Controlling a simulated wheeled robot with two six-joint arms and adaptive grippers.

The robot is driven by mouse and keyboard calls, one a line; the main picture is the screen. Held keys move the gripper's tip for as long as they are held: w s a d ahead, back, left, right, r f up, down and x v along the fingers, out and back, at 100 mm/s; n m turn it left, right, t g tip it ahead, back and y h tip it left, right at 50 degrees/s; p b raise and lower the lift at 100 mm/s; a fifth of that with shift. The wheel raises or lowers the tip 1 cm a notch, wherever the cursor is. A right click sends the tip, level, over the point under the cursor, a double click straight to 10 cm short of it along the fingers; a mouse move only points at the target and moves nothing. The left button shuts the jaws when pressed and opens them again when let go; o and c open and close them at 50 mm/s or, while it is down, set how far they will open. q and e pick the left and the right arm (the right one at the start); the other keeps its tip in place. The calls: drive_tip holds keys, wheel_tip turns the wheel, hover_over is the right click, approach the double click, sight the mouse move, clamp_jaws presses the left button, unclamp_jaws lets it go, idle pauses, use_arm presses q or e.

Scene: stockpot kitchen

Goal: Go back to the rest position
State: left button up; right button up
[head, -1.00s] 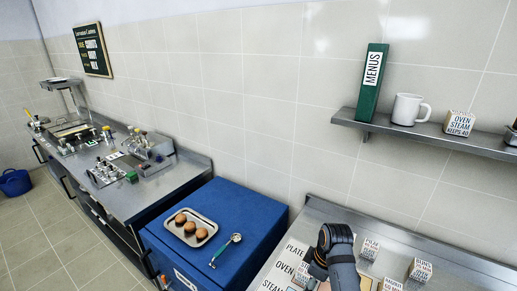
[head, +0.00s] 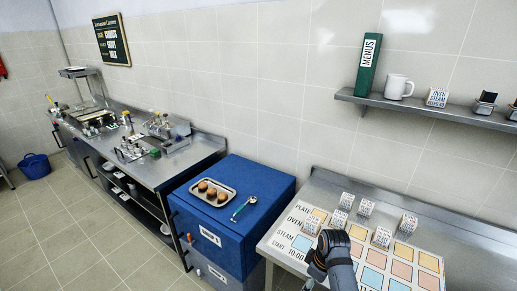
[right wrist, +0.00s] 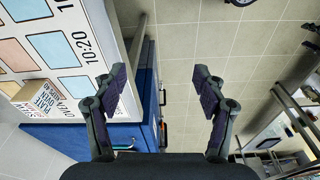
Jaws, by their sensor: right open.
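My right gripper (right wrist: 160,90) is open and empty in the right wrist view, its two dark finger pads apart over the tiled floor. The edge of the steel counter and its printed board (right wrist: 62,50) is to the left of it, and the blue cabinet (right wrist: 82,136) is behind the left finger. In the head view a dark arm of mine crosses the front of the board (head: 402,248) at the bottom; its fingers are not clear there. My left gripper does not show in either view.
Several small lettered blocks, one at the board's back edge (head: 366,207), stand on the board. A tray (head: 211,202) of brown round items and a spoon (head: 243,208) lie on the blue cabinet. A wall shelf (head: 420,106) holds a mug (head: 397,87). Open floor (head: 90,240) lies left.

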drive_tip(key=s+d+f+m+b, duration=0.15)
drive_tip(key=s+f, duration=0.25)
drive_tip(key=f, duration=0.6)
drive_tip(key=s+d+f+m+h+b, duration=0.15)
drive_tip(key=s+f, duration=0.25)
drive_tip(key=f, duration=0.6)
drive_tip(key=s+d+f+m+y+b, duration=0.15)
drive_tip(key=s+f, duration=0.25)
drive_tip(key=f, duration=0.5)
use_arm(q)
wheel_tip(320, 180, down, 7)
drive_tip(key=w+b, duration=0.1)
drive_tip(key=b, duration=0.1)
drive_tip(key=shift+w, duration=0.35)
use_arm(e)
drive_tip(key=s+d+f+m, duration=0.1)
drive_tip(key=s+d+f, duration=0.1)
drive_tip(key=s+f, duration=0.3)
drive_tip(key=s+d+f+m+h, duration=0.1)
drive_tip(key=s+f, duration=0.5)
drive_tip(key=s, duration=0.7)
drive_tip(key=s+d+f+m+h, duration=0.1)
drive_tip(key=s+d+f+m, duration=0.2)
drive_tip(key=s, duration=0.6)
wheel_tip(320, 180, down, 3)
drive_tip(key=shift+d+r, duration=0.15)
drive_tip(key=shift+d, duration=0.25)
